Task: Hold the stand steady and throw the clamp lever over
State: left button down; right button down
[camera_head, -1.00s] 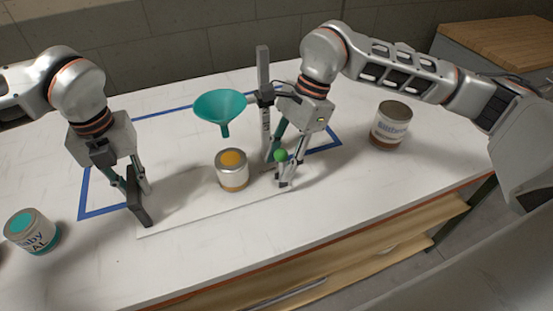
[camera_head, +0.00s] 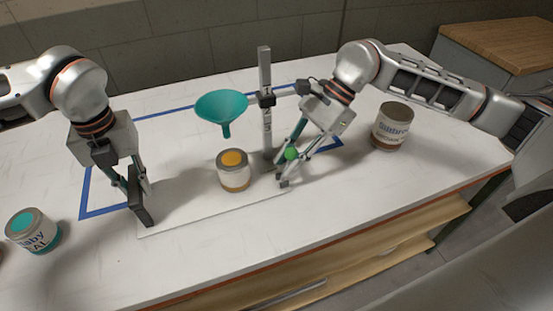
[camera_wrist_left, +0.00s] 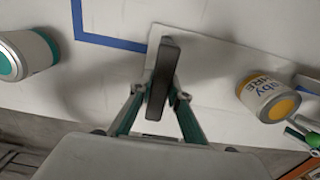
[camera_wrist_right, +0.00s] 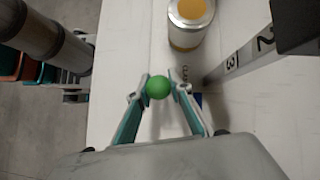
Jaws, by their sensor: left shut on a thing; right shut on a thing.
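The stand has a white base plate (camera_head: 200,212), a grey upright post (camera_head: 266,125) with number marks and a teal funnel (camera_head: 221,106) held out to the left. A can with a yellow-orange top (camera_head: 233,170) stands on the plate under the funnel. My left gripper (camera_head: 141,205) is shut on the dark upright handle (camera_wrist_left: 163,80) at the plate's left end. My right gripper (camera_wrist_right: 159,85) is shut on the green ball knob (camera_wrist_right: 158,88) of the clamp lever, right of the post. The lever's arm is mostly hidden by the fingers.
A can with a teal top (camera_head: 33,231) stands at the table's left. A larger can with a brown band (camera_head: 392,127) stands at the right, near my right arm. Blue tape (camera_head: 99,210) outlines an area around the stand. The table's front strip is clear.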

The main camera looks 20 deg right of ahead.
jog(key=shift+d+f+y, duration=0.3)
jog(key=shift+d+y, duration=0.25)
jog(key=shift+y, duration=0.35)
jog(key=shift+d+f+y, duration=0.25)
jog(key=shift+d+y, duration=0.3)
jog(key=shift+y, duration=0.35)
jog(key=c, duration=1.8)
grip_release()
jog(key=v, duration=1.2)
jog(key=shift+w+d, duration=0.1)
pick_arm(q)
jog(key=c, duration=1.8)
grip_release()
jog(key=shift+c, duration=0.2)
